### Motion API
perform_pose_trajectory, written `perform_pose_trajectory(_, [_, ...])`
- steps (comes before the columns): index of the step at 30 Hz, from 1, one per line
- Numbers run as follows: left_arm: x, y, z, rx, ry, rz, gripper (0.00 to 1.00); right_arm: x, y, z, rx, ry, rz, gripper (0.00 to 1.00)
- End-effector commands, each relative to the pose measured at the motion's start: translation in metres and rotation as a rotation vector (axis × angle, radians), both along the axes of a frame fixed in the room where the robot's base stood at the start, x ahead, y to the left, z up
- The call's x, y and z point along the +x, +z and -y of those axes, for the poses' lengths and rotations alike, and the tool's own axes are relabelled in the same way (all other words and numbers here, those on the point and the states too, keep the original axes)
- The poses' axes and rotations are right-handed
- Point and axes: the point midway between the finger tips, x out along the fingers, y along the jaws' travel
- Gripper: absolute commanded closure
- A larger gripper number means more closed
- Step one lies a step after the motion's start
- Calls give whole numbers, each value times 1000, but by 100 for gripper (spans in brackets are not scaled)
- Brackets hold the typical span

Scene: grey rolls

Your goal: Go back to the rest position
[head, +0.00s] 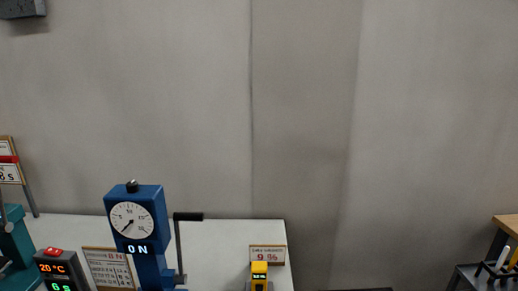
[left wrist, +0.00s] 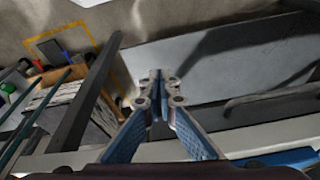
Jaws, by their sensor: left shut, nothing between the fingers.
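My left gripper (left wrist: 157,80) shows in the left wrist view with its two fingers together. It is shut and holds nothing. A grey panel or surface lies beyond its fingertips, and I cannot tell how far off it is. Neither gripper shows in the head view. My right gripper is in no view.
In the head view, a white table (head: 220,236) holds a blue press (head: 147,222) with a dial and lever, a display box (head: 60,268) and a small yellow device (head: 259,275). A dark bench (head: 482,277) stands at right. In the left wrist view, a dark bar (left wrist: 85,95) crosses left.

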Motion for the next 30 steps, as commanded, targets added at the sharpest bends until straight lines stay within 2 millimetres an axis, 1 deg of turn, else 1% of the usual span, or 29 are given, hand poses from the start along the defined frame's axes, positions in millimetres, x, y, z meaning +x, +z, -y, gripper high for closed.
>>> perform_pose_trajectory(1, [0, -25, 0, 1, -1, -13, 100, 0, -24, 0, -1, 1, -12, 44])
perform_pose_trajectory(2, [0, -37, 1, 1, -2, -16, 100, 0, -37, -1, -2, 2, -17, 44])
perform_pose_trajectory(3, [-1, -56, 1, 2, -3, -23, 100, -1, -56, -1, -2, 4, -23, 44])
perform_pose_trajectory(5, [-3, -86, 1, 2, -5, -34, 100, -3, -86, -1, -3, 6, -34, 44])
perform_pose_trajectory(6, [-5, -107, 1, 3, -6, -41, 100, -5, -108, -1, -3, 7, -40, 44])
perform_pose_trajectory(8, [-10, -140, 1, 4, -9, -51, 100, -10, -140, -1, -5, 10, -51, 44])
perform_pose_trajectory(9, [-15, -161, 0, 4, -10, -59, 100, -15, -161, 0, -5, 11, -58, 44])
perform_pose_trajectory(11, [-23, -191, -1, 5, -12, -69, 100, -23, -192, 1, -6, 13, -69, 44])
perform_pose_trajectory(12, [-30, -212, -2, 6, -13, -77, 100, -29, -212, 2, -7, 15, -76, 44])
perform_pose_trajectory(14, [-41, -241, -3, 8, -16, -88, 100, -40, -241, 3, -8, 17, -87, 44])
perform_pose_trajectory(15, [-49, -259, -4, 9, -18, -95, 100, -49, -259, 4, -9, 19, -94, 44])
perform_pose_trajectory(17, [-64, -286, -6, 9, -20, -108, 100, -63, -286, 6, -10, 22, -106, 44])
perform_pose_trajectory(18, [-74, -304, -8, 10, -22, -116, 100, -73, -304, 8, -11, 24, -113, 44])
perform_pose_trajectory(20, [-90, -328, -10, 12, -25, -127, 100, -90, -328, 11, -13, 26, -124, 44])
perform_pose_trajectory(21, [-102, -344, -12, 13, -26, -134, 100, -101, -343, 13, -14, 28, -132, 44])
perform_pose_trajectory(23, [-120, -365, -16, 15, -29, -144, 100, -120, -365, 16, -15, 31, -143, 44])
perform_pose_trajectory(24, [-133, -378, -18, 16, -31, -151, 100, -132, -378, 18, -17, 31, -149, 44])
perform_pose_trajectory(27, [-161, -403, -23, 19, -34, -165, 100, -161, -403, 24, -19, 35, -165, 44])
perform_pose_trajectory(30, [-184, -419, -28, 20, -37, -176, 100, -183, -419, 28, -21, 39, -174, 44])
